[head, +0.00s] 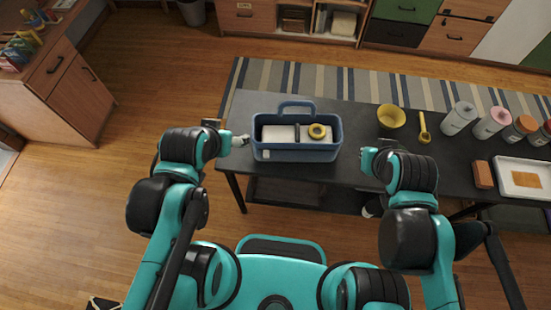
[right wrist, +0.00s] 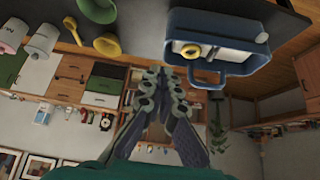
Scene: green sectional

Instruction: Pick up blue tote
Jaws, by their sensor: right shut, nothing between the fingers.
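The blue tote (head: 300,155) stands upright on the dark table, its handle raised at the far side. It holds white items and a yellow ring-shaped roll (head: 317,131). My left gripper (head: 240,141) is at the tote's left end; its fingers are too small to tell whether they are open or touching. My right gripper (head: 368,160) is to the right of the tote, apart from it, shut and empty. In the right wrist view, the fingers of my right gripper (right wrist: 164,73) are together, with the tote (right wrist: 222,16) and its handle (right wrist: 208,84) beyond.
On the dark table (head: 365,110), a yellow bowl (head: 391,116) and yellow scoop (head: 424,128) lie right of the tote. Several bottles and a white tray (head: 520,189) stand farther right. A wooden cabinet (head: 70,90) is at left; the floor between is clear.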

